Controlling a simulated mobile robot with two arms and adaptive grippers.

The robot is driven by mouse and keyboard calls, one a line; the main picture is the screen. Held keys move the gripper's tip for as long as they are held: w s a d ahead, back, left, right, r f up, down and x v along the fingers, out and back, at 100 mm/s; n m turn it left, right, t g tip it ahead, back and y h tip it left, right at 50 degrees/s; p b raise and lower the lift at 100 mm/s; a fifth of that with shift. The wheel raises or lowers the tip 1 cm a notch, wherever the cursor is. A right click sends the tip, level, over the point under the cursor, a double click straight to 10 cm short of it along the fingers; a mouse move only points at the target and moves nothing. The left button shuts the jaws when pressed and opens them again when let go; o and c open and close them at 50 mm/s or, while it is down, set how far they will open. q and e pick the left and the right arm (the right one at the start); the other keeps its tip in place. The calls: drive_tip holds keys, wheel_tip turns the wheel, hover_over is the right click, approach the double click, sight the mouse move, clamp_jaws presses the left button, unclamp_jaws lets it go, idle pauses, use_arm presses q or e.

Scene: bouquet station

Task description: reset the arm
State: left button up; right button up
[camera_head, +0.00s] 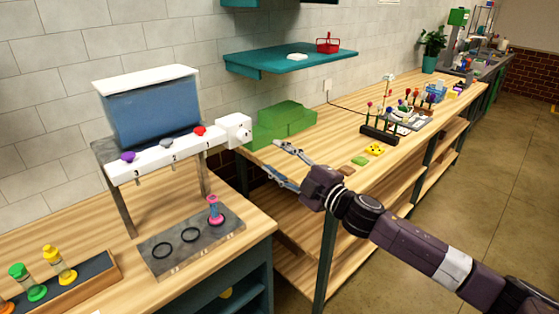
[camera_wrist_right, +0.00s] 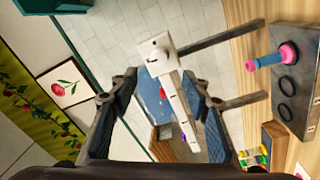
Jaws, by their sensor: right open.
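My right gripper (camera_head: 270,154) reaches in from the right over the gap between the two benches. Its fingers are spread apart with nothing between them. In the right wrist view the open fingers (camera_wrist_right: 159,78) frame the water dispenser from a distance. The dispenser (camera_head: 152,103) has a blue tank and a white bar with purple, grey and red knobs. The white block (camera_head: 235,131) at its right end is near the gripper but looks apart from it. It also shows in the wrist view (camera_wrist_right: 158,53). My left gripper is not in view.
A pink-and-blue vial (camera_head: 214,209) stands on the grey ringed plate (camera_head: 190,262). A wooden rack (camera_head: 85,288) holds several coloured vials. Green blocks (camera_head: 285,119) lie behind the gripper. A teal shelf (camera_head: 290,60) hangs above. The floor at right is clear.

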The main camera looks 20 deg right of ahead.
drive_tip(key=shift+s+d, duration=0.15)
drive_tip(key=shift+s, duration=0.25)
drive_tip(key=shift+f, duration=0.1)
